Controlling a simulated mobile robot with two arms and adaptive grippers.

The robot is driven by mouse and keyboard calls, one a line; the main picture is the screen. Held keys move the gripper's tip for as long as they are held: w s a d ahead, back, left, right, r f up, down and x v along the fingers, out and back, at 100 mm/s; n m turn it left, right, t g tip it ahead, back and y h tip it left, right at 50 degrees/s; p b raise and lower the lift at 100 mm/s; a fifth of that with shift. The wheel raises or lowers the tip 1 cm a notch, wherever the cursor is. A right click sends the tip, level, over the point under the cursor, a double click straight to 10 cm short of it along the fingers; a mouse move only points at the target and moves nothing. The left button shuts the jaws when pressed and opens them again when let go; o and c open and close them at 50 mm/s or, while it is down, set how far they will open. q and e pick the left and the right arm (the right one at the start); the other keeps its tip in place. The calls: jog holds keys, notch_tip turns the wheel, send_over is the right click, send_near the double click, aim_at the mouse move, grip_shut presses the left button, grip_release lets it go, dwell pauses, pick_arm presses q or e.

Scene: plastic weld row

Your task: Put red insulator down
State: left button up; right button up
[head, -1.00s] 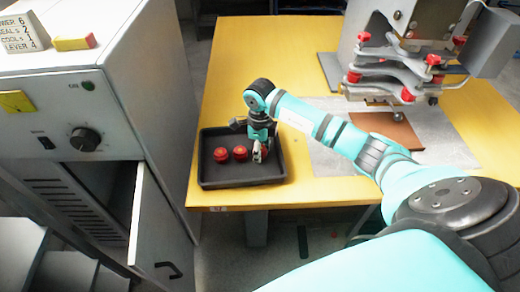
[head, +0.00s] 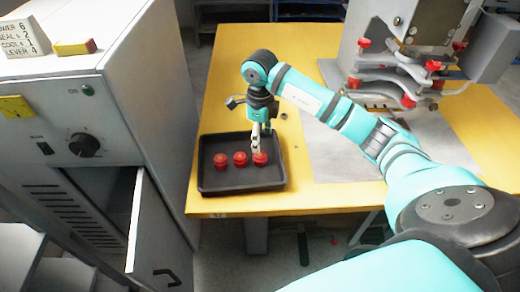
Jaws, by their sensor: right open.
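Three red insulators sit in a row in the black tray (head: 225,187): the left one (head: 221,160), the middle one (head: 240,159) and the right one (head: 261,159). My right gripper (head: 257,150) points down over the right insulator, its fingertips at or just above the top of it. The gripper is open; whether the fingertips still touch the insulator is too small to tell. My left gripper is not in view.
The tray lies on the front left of the yellow table (head: 310,198). A press with red knobs (head: 400,75) stands at the back right on a pale sheet (head: 335,165). A grey cabinet (head: 150,100) with an open drawer or door stands left of the table.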

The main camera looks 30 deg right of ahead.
aim_at(260, 154)
jog(key=shift+r, duration=1.7)
